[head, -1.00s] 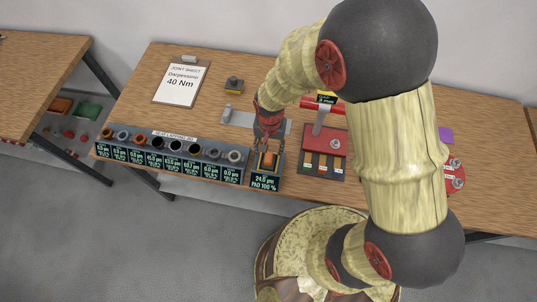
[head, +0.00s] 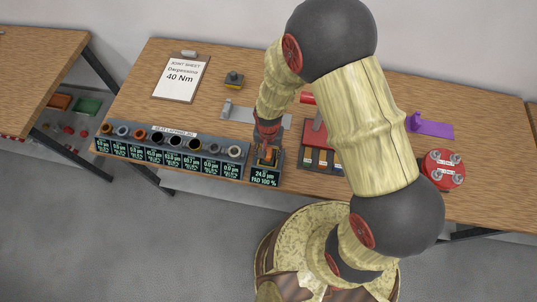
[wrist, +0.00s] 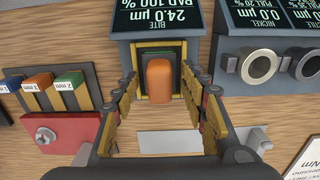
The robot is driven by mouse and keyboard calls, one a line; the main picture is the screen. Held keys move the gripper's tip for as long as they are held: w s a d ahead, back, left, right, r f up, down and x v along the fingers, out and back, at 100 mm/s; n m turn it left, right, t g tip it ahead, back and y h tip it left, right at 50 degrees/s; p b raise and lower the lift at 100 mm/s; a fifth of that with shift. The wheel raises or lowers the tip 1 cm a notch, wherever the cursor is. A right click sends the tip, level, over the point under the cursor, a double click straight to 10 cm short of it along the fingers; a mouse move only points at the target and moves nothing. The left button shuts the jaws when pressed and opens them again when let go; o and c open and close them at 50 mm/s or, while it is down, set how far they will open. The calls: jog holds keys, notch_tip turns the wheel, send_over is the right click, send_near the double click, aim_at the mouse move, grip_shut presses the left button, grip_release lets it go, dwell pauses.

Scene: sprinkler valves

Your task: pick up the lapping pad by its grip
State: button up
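The lapping pad's upright orange grip (wrist: 158,80) stands in a dark station (wrist: 185,52) with a screen reading 24.0 µm and PAD 100 %. The head view shows this station (head: 265,175) at the right end of the row of seats, with the grip mostly covered. My gripper (wrist: 161,78) is open, with one finger on each side of the grip. Gaps show between the fingers and the grip in the wrist view. In the head view my gripper (head: 267,151) points down over the station. The pad's underside is hidden.
Left of the station is a rack of ring seats with screens (head: 170,155). Right of it is a red box with gauge strips (head: 315,135), partly behind my arm. A grey plate (head: 240,115) lies behind. Further right are a red disc (head: 444,168) and a purple bracket (head: 432,127).

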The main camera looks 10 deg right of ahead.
aim_at(269, 152)
jog(key=shift+c, duration=1.3)
jog(key=c, duration=0.7)
grip_shut()
jog(key=shift+r, duration=0.1)
jog(key=shift+r, duration=0.5)
notch_tip(269, 152, up, 2)
jog(key=shift+s+r, duration=0.15)
jog(key=shift+r, duration=0.1)
jog(key=s+d+r, duration=0.2)
jog(key=s+r, duration=0.7)
jog(key=s, duration=0.4)
jog(key=shift+s+d+r, duration=0.2)
jog(key=shift+s+d, duration=0.05)
jog(key=shift+s, duration=0.05)
